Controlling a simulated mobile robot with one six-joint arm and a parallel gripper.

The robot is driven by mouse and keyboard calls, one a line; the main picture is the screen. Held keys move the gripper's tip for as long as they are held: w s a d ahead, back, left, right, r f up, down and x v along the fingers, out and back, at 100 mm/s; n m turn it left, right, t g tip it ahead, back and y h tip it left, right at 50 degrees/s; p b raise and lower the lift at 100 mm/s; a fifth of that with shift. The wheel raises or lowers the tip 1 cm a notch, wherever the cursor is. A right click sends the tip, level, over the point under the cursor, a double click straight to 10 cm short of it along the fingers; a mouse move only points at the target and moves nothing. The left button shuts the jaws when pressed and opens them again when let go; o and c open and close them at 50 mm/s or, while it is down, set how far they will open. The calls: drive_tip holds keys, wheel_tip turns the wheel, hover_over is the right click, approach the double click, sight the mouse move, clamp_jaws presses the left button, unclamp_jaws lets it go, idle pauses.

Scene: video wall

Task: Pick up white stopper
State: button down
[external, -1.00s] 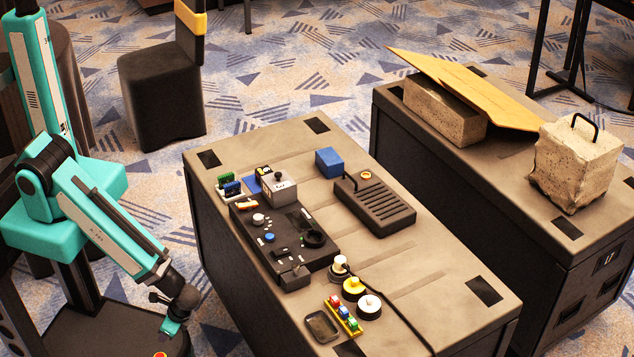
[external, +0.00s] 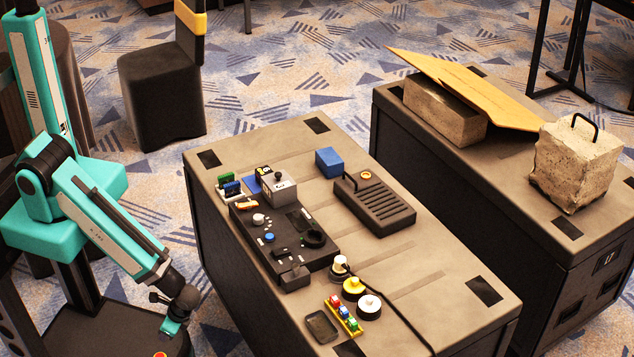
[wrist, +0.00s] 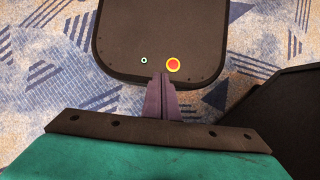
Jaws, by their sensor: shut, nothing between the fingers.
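Two whitish round pieces stand near the front end of the near case top. One is a flat white disc-like piece with a small knob (external: 369,306). The other is a taller cream-white knob on a dark base (external: 340,264). I cannot tell for sure which is the white stopper. A yellow piece with a knob (external: 354,287) sits between them. My gripper (external: 171,327) hangs low left of the case, apart from all these pieces, pointing down. In the wrist view its fingers (wrist: 162,77) are together and empty, over my own dark base; no stopper shows there.
The near case (external: 440,275) also bears a black control panel (external: 282,240), a ribbed black box (external: 378,205), a blue block (external: 329,162), a small dark tray (external: 321,326) and a coloured-block strip (external: 343,315). A cable runs beside the round pieces. Floor separates my arm from the case.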

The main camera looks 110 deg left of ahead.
drive_tip(key=c, duration=2.5)
unclamp_jaws()
drive_tip(key=o, duration=0.9)
drive_tip(key=shift+o, duration=0.2)
